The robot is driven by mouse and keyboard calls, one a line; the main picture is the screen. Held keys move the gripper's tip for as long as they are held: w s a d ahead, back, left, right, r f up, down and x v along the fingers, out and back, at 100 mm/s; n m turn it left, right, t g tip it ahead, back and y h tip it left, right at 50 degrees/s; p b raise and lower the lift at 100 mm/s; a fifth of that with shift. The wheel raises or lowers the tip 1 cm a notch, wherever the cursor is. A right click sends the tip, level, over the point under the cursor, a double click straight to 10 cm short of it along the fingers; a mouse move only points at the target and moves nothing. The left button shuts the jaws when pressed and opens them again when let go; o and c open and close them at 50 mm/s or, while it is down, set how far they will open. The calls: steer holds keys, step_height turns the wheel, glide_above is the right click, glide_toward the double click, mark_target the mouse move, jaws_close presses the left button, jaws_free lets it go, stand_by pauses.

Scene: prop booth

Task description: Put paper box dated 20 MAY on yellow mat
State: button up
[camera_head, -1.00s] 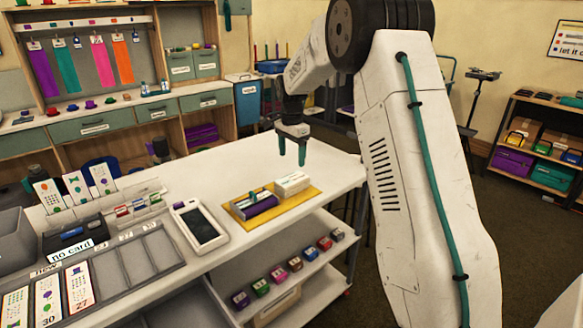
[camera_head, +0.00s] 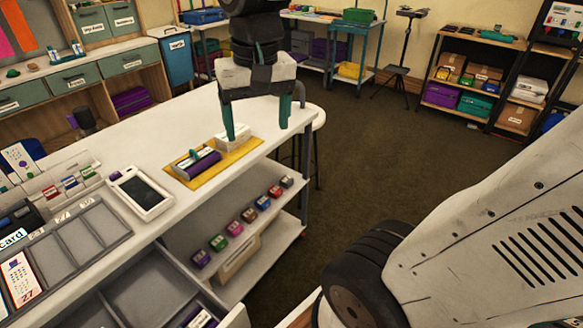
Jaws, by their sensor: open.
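The yellow mat (camera_head: 222,168) lies on the white table near its front edge. A purple and grey item with a teal piece on top (camera_head: 197,163) sits on its left part. A plain white box (camera_head: 238,133) sits at its right end, partly hidden by a finger. My gripper (camera_head: 257,131) is open and empty, its teal fingers pointing down. Its left finger overlaps the white box in the picture, and its right finger is to the right of the mat. I cannot tell its height above the table. No 20 MAY date is readable on any box.
Several small coloured boxes (camera_head: 241,221) stand in a row on the shelf below. A white tablet device (camera_head: 141,192) and a grey compartment tray (camera_head: 65,255) lie left of the mat. A stool (camera_head: 312,118) stands behind the table. Dark floor is clear at right.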

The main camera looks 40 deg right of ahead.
steer(key=s+a+f+n, duration=0.1)
steer(key=s+f+n, duration=0.2)
steer(key=s, duration=0.7)
steer(key=shift+s+a+f+n, duration=0.2)
steer(key=shift+a+f+n, duration=0.1)
steer(key=shift+f, duration=0.15)
